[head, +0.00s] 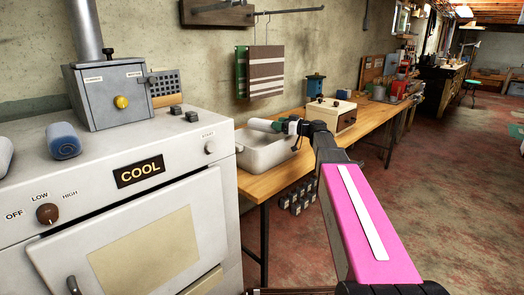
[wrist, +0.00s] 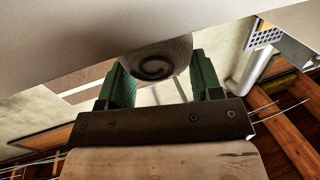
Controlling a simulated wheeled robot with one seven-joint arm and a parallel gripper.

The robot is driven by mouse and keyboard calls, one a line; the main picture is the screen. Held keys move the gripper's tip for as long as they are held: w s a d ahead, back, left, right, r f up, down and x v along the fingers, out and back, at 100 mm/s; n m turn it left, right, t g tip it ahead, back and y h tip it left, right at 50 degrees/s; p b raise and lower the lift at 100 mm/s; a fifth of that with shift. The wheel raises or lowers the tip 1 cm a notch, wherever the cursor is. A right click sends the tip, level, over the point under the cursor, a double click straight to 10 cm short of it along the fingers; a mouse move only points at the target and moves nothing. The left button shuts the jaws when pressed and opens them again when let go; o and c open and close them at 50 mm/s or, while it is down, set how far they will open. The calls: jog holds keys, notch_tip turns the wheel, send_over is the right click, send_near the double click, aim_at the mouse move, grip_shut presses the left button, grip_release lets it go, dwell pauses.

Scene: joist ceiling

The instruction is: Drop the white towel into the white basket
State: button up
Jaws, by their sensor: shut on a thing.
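The white towel (head: 262,125) is rolled up and held level in my gripper (head: 282,127), over the white basket (head: 276,163) in the head view. The basket is an open tub standing on the wooden bench beside the stove. In the wrist view the towel's spiral end (wrist: 157,68) shows between the two green fingers, which are shut on it. I cannot tell from these views exactly how high the towel is above the basket's rim.
The white stove (head: 190,155) stands left of the basket, with a blue rolled towel (head: 63,141) on top. A cream box (head: 331,115) sits on the wooden bench (head: 262,186) right of the basket. A striped towel (head: 266,72) hangs on the wall behind.

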jog(key=shift+f, duration=1.3)
jog(key=o, duration=1.1)
jog(key=shift+c, duration=0.2)
jog(key=v, duration=1)
jog(key=shift+s+d, duration=0.2)
jog(key=shift+d, duration=0.15)
